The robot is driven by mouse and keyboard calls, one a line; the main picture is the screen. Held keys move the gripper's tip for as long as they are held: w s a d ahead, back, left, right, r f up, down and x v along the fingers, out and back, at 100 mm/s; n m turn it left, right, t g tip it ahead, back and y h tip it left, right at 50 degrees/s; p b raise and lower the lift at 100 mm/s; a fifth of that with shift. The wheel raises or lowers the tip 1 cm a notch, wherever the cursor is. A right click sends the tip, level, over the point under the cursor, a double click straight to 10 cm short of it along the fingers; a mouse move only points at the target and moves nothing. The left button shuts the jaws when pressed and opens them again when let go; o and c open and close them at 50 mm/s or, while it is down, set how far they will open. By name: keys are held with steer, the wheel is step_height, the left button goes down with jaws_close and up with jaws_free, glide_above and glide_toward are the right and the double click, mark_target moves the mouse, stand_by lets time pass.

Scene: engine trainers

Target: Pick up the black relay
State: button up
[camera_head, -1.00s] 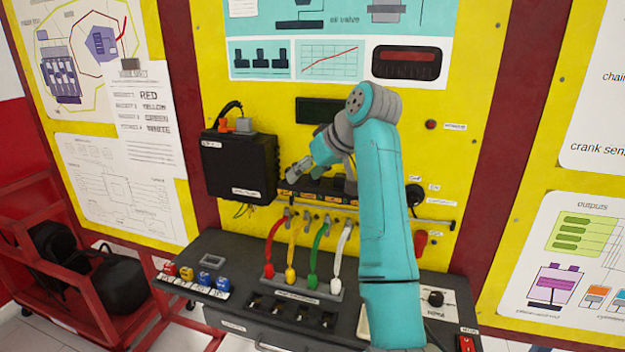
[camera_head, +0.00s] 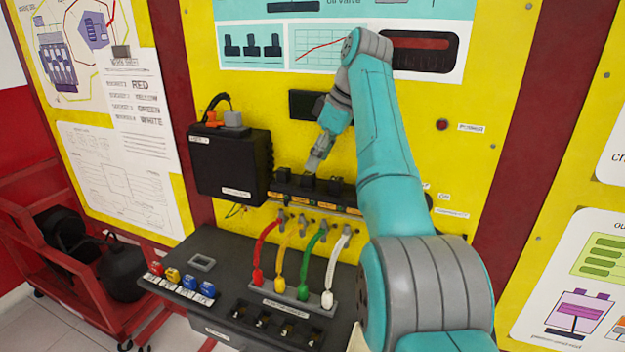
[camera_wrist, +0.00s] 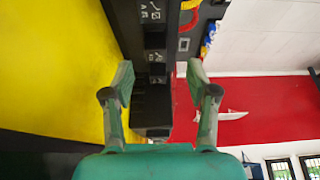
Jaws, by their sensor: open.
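Several small black relays, one of them the middle relay (camera_head: 308,182), stand in a row on a black strip (camera_head: 350,208) on the yellow panel. My gripper (camera_head: 314,166) is just above this row, near the middle relay. In the wrist view, my gripper (camera_wrist: 160,84) is open, its two fingers apart with nothing held between them. The labelled strip (camera_wrist: 152,12) and dark blocks (camera_wrist: 155,40) show beyond the fingers. I cannot tell whether a finger touches a relay, or which block is the relay the task names.
A black box (camera_head: 228,165) with a plug on top is left of the row. Red, yellow, green and white cables (camera_head: 328,270) hang below it. A dark console (camera_head: 215,245) with coloured blocks (camera_head: 172,275) stands beneath. A red cart (camera_head: 85,305) is at left.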

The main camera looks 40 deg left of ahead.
mark_target(311, 174)
steer(key=x, duration=0.5)
steer(key=shift+w+a+f, duration=0.2)
steer(key=shift+f, duration=0.15)
steer(key=shift+c, duration=0.2)
steer(key=c, duration=1)
